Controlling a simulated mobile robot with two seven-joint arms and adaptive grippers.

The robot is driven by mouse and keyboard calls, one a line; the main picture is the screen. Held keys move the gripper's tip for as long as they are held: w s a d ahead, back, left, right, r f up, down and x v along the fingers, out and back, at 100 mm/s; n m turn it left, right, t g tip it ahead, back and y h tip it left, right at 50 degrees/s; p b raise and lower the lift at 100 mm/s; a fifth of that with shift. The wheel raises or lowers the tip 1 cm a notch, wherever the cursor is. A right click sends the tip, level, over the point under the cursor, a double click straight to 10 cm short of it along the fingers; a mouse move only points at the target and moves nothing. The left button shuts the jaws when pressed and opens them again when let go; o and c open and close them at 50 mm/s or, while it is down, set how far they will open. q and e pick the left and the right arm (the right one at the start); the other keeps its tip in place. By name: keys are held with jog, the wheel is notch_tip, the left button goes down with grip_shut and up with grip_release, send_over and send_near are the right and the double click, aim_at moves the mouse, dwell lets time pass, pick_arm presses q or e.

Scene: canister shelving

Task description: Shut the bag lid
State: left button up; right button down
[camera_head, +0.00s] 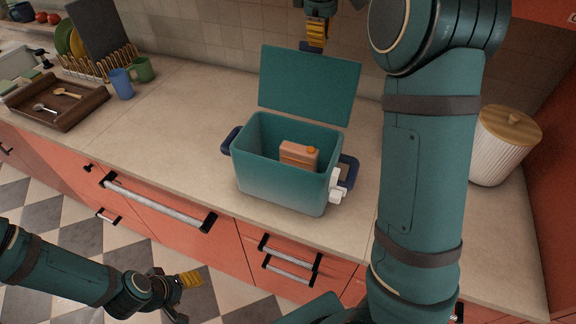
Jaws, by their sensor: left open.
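The teal bag (285,187) stands upright on the counter with its lid (310,85) raised at the back, so it is open. A small orange-brown carton (299,155) sits inside. The bag has dark blue side handles and a white fitting on its right side. My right gripper (315,45) points down just behind the raised lid's top edge; whether it touches the lid is unclear. Only its yellow pad shows clearly. My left gripper (189,296) is open and empty, low in front of the drawers, well away from the bag.
A white ribbed canister with a wooden lid (505,145) stands at the right, beyond my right arm. A brown tray (58,115), dish rack (98,63), blue cup (121,84) and green mug (143,69) stand at the left. The counter left of the bag is clear.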

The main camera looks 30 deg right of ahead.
jog(key=shift+s+a+r, duration=0.3)
jog(key=shift+s+a, duration=0.25)
jog(key=shift+a, duration=0.1)
dwell(0.4)
jog(key=s+a+r+b, duration=0.1)
jog(key=s+a+b, duration=0.1)
jog(key=s+a, duration=0.2)
jog(key=shift+s+a+b, duration=0.3)
jog(key=shift+s+a, duration=0.1)
jog(key=shift+a, duration=0.4)
dwell(0.3)
dwell(0.4)
jog(key=s+a+f+b, duration=0.1)
jog(key=s+a+b, duration=0.2)
jog(key=s+a, duration=0.1)
jog(key=shift+s+a+f, duration=0.35)
jog(key=shift+a+f, duration=0.05)
jog(key=shift+a, duration=0.3)
dwell(0.4)
